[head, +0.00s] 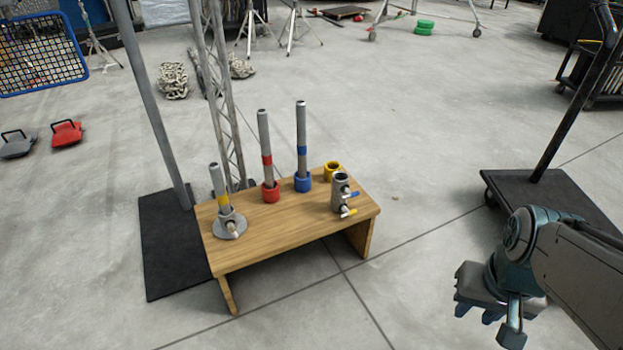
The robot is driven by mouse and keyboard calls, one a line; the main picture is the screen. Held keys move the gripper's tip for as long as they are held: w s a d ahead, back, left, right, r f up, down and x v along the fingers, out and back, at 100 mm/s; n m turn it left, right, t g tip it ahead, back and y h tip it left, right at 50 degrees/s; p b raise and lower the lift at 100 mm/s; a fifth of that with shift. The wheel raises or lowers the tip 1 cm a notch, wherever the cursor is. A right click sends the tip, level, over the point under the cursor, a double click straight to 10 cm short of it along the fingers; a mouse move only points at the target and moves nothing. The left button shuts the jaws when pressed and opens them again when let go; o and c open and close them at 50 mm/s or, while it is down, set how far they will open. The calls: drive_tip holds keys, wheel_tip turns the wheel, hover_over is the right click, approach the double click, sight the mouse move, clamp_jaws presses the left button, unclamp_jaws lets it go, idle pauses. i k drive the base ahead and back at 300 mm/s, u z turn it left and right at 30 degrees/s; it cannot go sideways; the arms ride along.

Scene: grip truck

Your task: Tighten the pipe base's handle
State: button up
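A low wooden bench (265,243) stands left of centre. On its left end is a grey pipe base (232,222) with a round flange, a pale handle (234,230) on its front side, and a grey pipe (217,180) with a yellow band standing in it, leaning slightly. My gripper (488,312) is at the lower right, well apart from the bench and to the right of it. It is turned so that its fingers are partly hidden, and I cannot tell its opening. Nothing shows held in it.
On the bench stand a red-collared pipe (265,140), a blue-collared pipe (301,135), a yellow ring (332,168) and a grey fitting (341,191) with blue and yellow levers. A tall pole (150,95) rises behind. A dark cart (540,200) is right. Floor between is clear.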

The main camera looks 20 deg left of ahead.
sight(232, 231)
drive_tip(key=z, duration=0.35)
drive_tip(key=k, duration=0.55)
drive_tip(key=z, duration=0.35)
drive_tip(key=i, duration=1.3)
drive_tip(key=u, duration=1.5)
drive_tip(key=i, duration=0.8)
drive_tip(key=u, duration=0.9)
